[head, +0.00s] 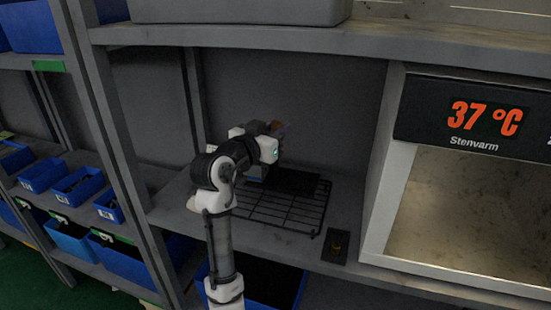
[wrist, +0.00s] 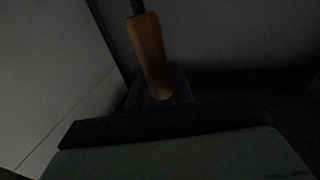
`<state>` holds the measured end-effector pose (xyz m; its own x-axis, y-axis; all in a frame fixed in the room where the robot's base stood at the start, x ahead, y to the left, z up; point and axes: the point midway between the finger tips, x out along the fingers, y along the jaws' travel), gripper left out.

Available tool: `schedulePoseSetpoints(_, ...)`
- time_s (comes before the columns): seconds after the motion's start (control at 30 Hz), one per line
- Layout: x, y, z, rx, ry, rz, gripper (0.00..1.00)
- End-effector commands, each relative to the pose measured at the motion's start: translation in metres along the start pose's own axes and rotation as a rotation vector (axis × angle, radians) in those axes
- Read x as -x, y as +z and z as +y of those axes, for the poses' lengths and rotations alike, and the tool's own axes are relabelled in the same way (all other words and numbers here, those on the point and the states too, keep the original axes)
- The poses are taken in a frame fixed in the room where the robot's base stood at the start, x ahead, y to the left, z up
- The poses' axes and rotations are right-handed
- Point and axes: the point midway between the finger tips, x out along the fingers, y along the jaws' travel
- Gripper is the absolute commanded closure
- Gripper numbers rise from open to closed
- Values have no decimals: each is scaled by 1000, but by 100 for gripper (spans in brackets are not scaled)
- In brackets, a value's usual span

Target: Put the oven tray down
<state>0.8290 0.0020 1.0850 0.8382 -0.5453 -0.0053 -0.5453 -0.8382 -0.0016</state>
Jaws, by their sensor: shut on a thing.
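The oven tray (head: 296,181) is dark and flat and shows on the middle shelf in the head view, at or just above the back of a black wire rack (head: 285,212). I cannot tell whether it touches the rack. My gripper (head: 259,173) is at the tray's left end, pointing down, and is shut on it; the fingertips are mostly hidden by the wrist. In the wrist view a dark edge crosses the picture low down, too dim to make out the grip.
A wooden handle (wrist: 149,55) stands upright by a dark block near the back wall. The Stenvarm oven (head: 475,215) reads 37 °C at the right. A small black box (head: 336,246) lies at the shelf's front. Blue bins (head: 75,185) fill the left shelves; a shelf board (head: 290,38) is overhead.

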Motion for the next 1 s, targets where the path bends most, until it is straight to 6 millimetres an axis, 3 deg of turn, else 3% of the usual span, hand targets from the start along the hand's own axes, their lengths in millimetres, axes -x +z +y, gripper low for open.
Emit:
schedulePoseSetpoints(0.5, 0, 52, 0, -2, -1, 5, 100)
schedulePoseSetpoints(0.97, 0, 60, 0, -5, -2, 6, 100)
schedulePoseSetpoints(1.0, 0, 61, 0, -2, -1, 2, 73)
